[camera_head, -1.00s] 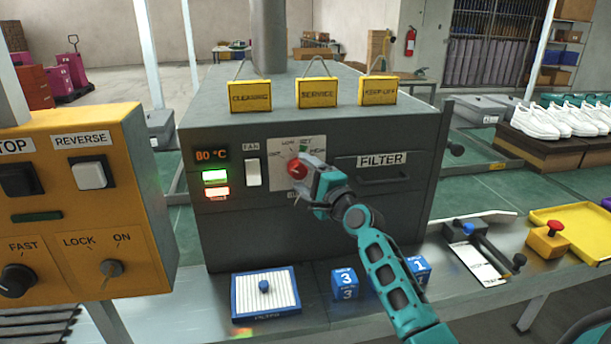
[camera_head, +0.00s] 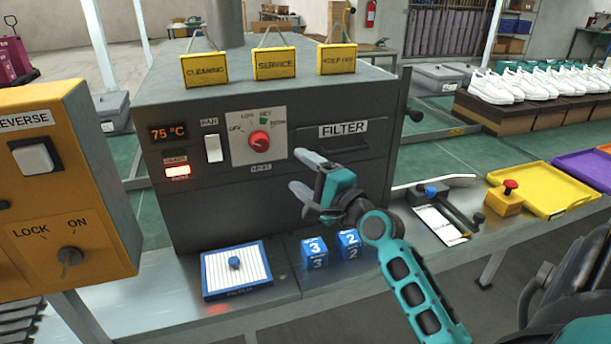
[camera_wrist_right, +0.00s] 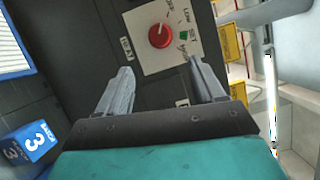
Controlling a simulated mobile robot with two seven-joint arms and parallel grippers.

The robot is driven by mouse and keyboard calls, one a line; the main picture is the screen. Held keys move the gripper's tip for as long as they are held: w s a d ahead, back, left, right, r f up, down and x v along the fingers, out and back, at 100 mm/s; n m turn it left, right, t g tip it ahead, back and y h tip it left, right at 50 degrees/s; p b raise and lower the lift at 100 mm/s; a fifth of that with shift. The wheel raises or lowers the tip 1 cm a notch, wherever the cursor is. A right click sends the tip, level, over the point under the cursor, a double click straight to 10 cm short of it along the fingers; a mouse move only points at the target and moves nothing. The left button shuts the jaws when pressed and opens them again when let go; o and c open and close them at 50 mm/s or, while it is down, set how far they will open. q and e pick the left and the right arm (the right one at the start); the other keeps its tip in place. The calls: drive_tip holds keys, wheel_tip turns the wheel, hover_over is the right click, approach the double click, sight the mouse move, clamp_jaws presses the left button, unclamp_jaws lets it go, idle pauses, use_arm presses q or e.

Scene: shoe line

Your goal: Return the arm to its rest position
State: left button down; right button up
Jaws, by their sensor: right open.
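My right gripper (camera_head: 305,176) is open and empty in the head view, in front of the dark grey machine (camera_head: 220,225), below and right of its red knob (camera_head: 259,142). The gripper's teal arm comes in from the lower right. In the right wrist view both fingers of the right gripper (camera_wrist_right: 160,88) are spread with nothing between them. The red knob (camera_wrist_right: 159,36) shows beyond the fingertips, apart from them. My left gripper is not in the frames.
The blue-framed filter (camera_head: 222,277) and the number blocks (camera_head: 314,252) sit on the metal ledge below the gripper. A yellow control box (camera_head: 95,225) stands at left. A yellow tray (camera_head: 545,197) and white shoes (camera_head: 500,88) are at right.

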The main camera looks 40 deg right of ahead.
drive_tip(key=shift+s, duration=0.3)
idle(0.4)
drive_tip(key=s+a+f+n+g, duration=0.2)
drive_tip(key=a+f+n, duration=0.3)
drive_tip(key=f, duration=0.4)
drive_tip(key=s+a+f+n+g, duration=0.3)
drive_tip(key=s+a+f+n, duration=0.1)
drive_tip(key=f, duration=0.5)
drive_tip(key=shift+s+a+n+y, duration=0.4)
drive_tip(key=shift+s+n, duration=0.15)
drive_tip(key=shift+n, duration=0.65)
drive_tip(key=s+a+f+n+g, duration=0.1)
drive_tip(key=s+a+f+n, duration=0.2)
drive_tip(key=s+a+f+n+g, duration=0.1)
drive_tip(key=s+a+f+n, duration=0.1)
drive_tip(key=s+f+n, duration=0.1)
drive_tip(key=s+a+f+n+g, duration=0.1)
drive_tip(key=s+a+f+n, duration=0.2)
drive_tip(key=s+n, duration=0.1)
drive_tip(key=shift+s+a+f+y, duration=0.2)
drive_tip(key=shift+s+a+y, duration=0.15)
drive_tip(key=shift+s, duration=0.15)
